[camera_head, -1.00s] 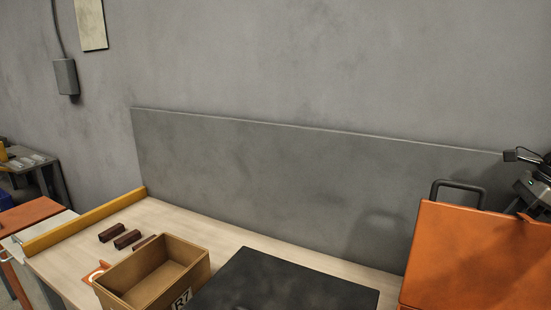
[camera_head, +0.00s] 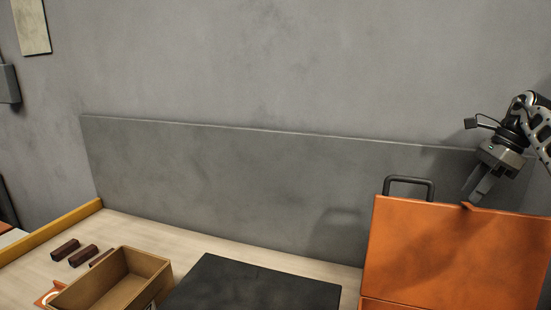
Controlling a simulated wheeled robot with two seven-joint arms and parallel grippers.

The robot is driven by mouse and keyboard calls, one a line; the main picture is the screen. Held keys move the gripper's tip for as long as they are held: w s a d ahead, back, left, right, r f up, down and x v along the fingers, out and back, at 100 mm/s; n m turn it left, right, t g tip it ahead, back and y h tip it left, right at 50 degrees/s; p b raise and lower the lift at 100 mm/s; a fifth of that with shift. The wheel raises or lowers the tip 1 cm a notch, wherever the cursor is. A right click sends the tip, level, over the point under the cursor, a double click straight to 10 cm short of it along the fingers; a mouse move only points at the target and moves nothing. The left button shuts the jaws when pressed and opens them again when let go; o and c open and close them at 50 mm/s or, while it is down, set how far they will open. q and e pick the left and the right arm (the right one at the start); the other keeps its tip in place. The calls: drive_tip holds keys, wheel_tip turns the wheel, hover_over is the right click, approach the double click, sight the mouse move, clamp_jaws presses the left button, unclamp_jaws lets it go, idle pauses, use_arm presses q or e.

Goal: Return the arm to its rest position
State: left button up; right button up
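My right gripper (camera_head: 476,191) is at the right side of the view, pointing down at the top edge of an orange panel (camera_head: 455,255). Its fingers look close together, and their tips are at or just behind that edge. I cannot tell whether they touch it or hold anything. My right arm comes in from the right edge. My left gripper is not in view.
A tan box (camera_head: 152,262) and a black mat (camera_head: 250,288) are on the pale bench (camera_head: 190,240). Dark brown blocks (camera_head: 66,249) lie left of the box. A black handle (camera_head: 409,180) stands behind the orange panel. A grey backboard (camera_head: 220,180) closes the rear.

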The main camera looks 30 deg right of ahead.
sight(459, 210)
drive_tip(key=x, duration=0.2)
drive_tip(key=b+x, duration=0.1)
drive_tip(key=x, duration=0.1)
drive_tip(key=a+x, duration=0.1)
drive_tip(key=x, duration=0.1)
drive_tip(key=shift+s+b, duration=0.25)
drive_tip(key=shift+b, duration=0.05)
drive_tip(key=shift+w+d, duration=0.1)
idle(0.5)
